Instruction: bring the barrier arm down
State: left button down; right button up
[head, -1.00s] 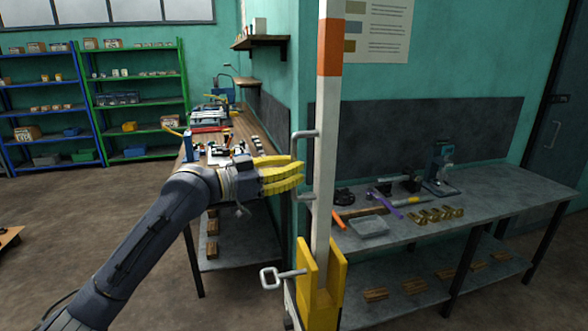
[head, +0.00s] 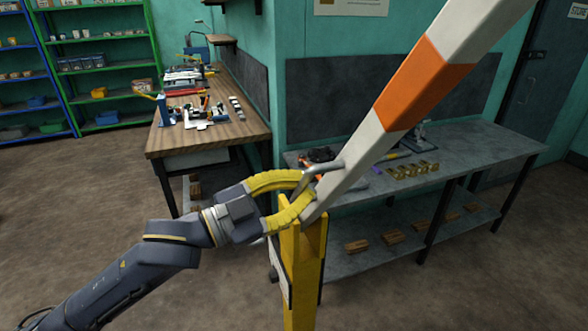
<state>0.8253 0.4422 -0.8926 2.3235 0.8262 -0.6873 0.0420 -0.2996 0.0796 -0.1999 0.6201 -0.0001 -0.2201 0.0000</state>
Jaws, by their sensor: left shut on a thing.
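The barrier arm (head: 400,112), white with an orange band, leans up and to the right from the top of the yellow post (head: 306,262). A grey bar handle (head: 328,171) is fixed to the arm's side near its lower end. My left gripper (head: 305,197) has yellow fingers and is shut on the handle, just above the post. The contact is partly hidden by the fingers. The far end of the barrier arm runs out of the top of the view. My right gripper is not in view.
A grey workbench (head: 480,142) with brass parts and tools stands behind the barrier arm at right. A wooden bench (head: 222,140) with small items is at back left. Green shelves (head: 105,67) stand beyond. The floor at left is clear.

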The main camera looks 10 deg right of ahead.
pick_arm(q)
jog(key=shift+s+d+f+m, duration=0.1)
jog(key=shift+s+f+m, duration=0.2)
jog(key=shift+s, duration=0.15)
jog(key=c, duration=1.4)
grip_release()
jog(key=v, duration=1.2)
jog(key=shift+w, duration=0.1)
